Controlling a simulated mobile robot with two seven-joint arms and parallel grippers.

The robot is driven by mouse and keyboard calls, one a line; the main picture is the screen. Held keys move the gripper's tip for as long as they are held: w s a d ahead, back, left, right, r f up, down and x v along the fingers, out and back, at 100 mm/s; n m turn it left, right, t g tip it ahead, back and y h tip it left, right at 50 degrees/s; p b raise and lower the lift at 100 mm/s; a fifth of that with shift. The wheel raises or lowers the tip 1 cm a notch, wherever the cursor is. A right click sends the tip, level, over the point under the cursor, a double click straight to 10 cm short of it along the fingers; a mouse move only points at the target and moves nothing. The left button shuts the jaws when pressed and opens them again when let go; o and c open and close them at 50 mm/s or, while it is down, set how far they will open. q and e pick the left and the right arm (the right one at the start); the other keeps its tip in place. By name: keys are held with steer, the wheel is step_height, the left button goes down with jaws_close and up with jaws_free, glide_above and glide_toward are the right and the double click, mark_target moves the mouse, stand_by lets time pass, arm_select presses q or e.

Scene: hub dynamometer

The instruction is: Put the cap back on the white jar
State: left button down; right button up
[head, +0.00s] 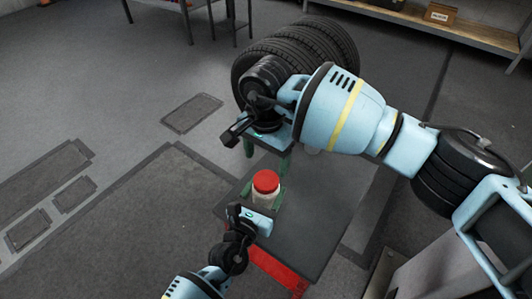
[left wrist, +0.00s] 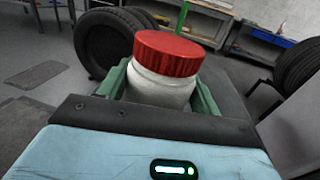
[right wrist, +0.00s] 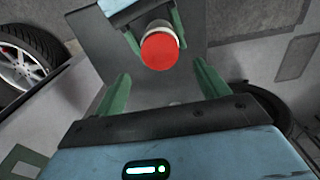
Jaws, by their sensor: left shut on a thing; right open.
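The white jar (head: 264,198) stands upright over the dark table, with the red cap (head: 266,182) sitting on its mouth. The left wrist view shows the white jar (left wrist: 161,88) close up, with the red cap (left wrist: 168,53) on top and no clear gap between them. I cannot tell whether it is screwed tight. My left gripper (head: 263,204) is shut on the jar, its green fingers on either side of the body. My right gripper (right wrist: 162,90) is open and empty, with the red cap (right wrist: 160,51) beyond its fingertips. I cannot tell whether the jar's base touches the table.
The dark grey table (head: 318,212) has a red frame (head: 280,268) and a bare top to the right of the jar. A row of black tyres (head: 312,45) stands behind my right arm. A shelf with a cardboard box (head: 440,14) is at the back right. Open floor lies left.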

mark_target(266, 180)
steer(key=shift+f, duration=3.6)
steer(key=c, duration=1)
steer(key=m, duration=2.1)
steer(key=o, duration=1.1)
steer(key=shift+o, duration=0.2)
